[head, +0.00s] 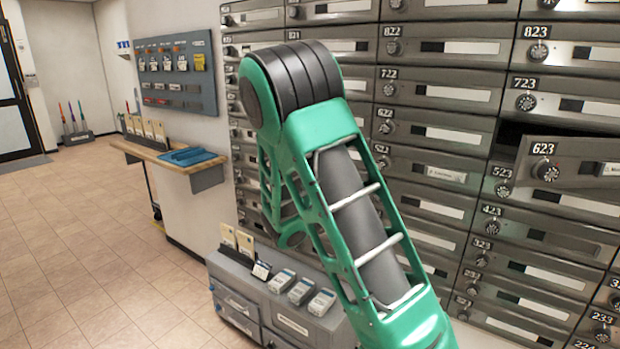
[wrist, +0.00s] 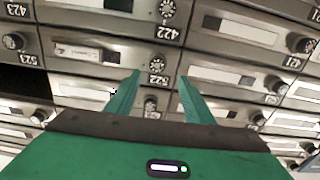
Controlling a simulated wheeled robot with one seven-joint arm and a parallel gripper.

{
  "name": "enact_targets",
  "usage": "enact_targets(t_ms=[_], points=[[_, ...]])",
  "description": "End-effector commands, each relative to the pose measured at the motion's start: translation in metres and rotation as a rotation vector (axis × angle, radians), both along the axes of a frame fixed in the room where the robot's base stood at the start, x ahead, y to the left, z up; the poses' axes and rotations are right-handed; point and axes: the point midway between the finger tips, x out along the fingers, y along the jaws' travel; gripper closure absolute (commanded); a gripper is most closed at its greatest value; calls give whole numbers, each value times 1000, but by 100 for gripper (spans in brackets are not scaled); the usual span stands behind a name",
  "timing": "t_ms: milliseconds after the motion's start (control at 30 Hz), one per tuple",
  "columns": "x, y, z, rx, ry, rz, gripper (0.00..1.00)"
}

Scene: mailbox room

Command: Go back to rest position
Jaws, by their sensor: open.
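My gripper (wrist: 160,92) shows in the wrist view with its two green fingers apart and nothing between them. It faces the wall of grey metal mailboxes (wrist: 225,30), which appear upside down there, near the door numbered 522. Whether the fingers touch a door I cannot tell. In the head view my green arm is raised and bent in front of the mailboxes, and the gripper itself is hidden. Mailbox door 623 (head: 572,168) stands out from the wall at the right, with a dark gap above it.
A low grey cabinet (head: 285,318) with small card boxes stands below my arm. A wooden counter (head: 165,155) with a blue tray (head: 188,157) is at the left, under a grey wall board (head: 178,72). The tiled floor (head: 75,235) at the left is clear.

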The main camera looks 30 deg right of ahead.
Motion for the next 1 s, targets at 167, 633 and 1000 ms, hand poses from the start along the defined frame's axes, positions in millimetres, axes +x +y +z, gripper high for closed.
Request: enact_targets(t_ms=[167,633,1000], points=[[0,0,0,1,0,-1,52],[-128,-27,-68,479,243,-239,52],[-227,61,-108,982,596,-80,52]])
